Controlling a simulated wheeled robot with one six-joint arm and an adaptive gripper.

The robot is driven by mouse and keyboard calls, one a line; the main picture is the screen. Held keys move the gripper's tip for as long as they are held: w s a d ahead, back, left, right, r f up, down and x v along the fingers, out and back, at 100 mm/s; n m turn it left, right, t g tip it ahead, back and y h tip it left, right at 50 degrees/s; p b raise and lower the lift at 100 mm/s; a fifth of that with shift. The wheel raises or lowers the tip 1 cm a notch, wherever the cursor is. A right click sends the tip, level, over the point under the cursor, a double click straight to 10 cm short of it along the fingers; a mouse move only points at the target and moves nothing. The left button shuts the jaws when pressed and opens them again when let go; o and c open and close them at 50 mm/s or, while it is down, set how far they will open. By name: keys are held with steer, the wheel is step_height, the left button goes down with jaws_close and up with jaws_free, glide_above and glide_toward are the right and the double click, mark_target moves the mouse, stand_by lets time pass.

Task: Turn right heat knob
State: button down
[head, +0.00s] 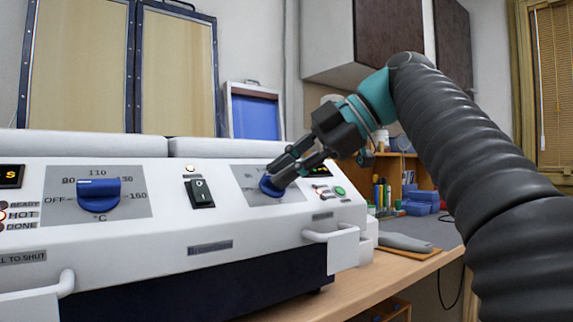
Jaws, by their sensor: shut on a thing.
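The right heat knob (268,187) is blue and sits on a grey dial plate on the right half of the white machine's front panel. My gripper (275,177) reaches in from the right and is shut on this knob, its dark fingers on either side of it. The fingers hide part of the knob and most of its scale, so I cannot read its setting. The left heat knob (98,193) is also blue, on its own dial plate marked OFF to 160 °C.
A black power switch (199,193) sits between the dials. A green button (340,191) lies right of the right dial. White handles (330,236) stick out at the front. The wooden bench (400,268) holds a grey insole-like piece (405,242) and blue boxes (421,202).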

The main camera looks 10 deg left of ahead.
steer(key=shift+f+n, duration=0.1)
steer(key=shift+n, duration=0.3)
steer(key=c, duration=1.1)
jaws_free()
steer(key=shift+c, duration=0.2)
steer(key=shift+m, duration=0.3)
